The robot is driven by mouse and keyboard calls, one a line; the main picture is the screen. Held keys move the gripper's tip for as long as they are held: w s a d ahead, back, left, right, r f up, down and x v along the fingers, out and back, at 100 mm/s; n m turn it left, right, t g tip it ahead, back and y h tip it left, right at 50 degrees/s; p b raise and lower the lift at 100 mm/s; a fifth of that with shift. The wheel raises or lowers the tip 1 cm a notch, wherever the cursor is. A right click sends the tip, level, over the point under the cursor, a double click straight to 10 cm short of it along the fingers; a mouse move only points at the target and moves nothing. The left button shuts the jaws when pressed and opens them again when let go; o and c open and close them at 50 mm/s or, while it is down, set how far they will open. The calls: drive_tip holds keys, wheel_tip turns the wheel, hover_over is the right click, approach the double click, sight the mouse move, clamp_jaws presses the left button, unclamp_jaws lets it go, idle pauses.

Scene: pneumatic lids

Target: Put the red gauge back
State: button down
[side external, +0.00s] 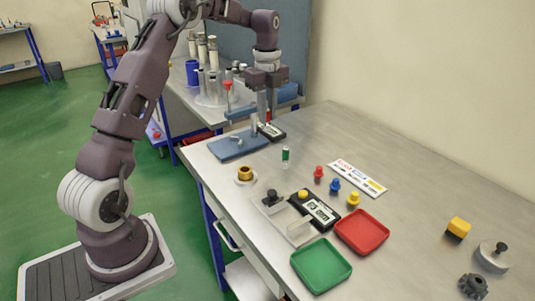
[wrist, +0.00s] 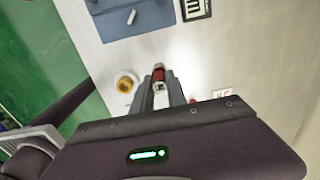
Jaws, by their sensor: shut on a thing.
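My gripper (side external: 267,114) is shut on the red gauge, a small pale cylinder with a red band (wrist: 158,75). In the wrist view the gauge sits between the two fingertips (wrist: 160,92). In the side view only a bit of red shows between the fingers, above the table's far end. A similar green-banded gauge (side external: 286,155) stands upright on the table. A blue block (side external: 228,148) with a grey pin lies left of my gripper; it also shows in the wrist view (wrist: 105,25). A black display unit (side external: 275,133) lies beside the block, just below my gripper.
A brass ring part (side external: 245,174) sits near the left edge. Red (side external: 319,172), blue (side external: 335,186) and yellow (side external: 353,199) knobs stand mid-table. A second display unit (side external: 322,213), red tray (side external: 361,233) and green tray (side external: 321,266) lie nearer. The wall side is mostly clear.

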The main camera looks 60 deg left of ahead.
drive_tip(key=f, duration=0.3)
drive_tip(key=w+f, duration=0.1)
drive_tip(key=f, duration=0.2)
drive_tip(key=w+f, duration=0.1)
drive_tip(key=f, duration=0.3)
drive_tip(key=shift+a, duration=0.35)
drive_tip(key=shift+f, duration=0.1)
drive_tip(key=c, duration=1.3)
unclamp_jaws()
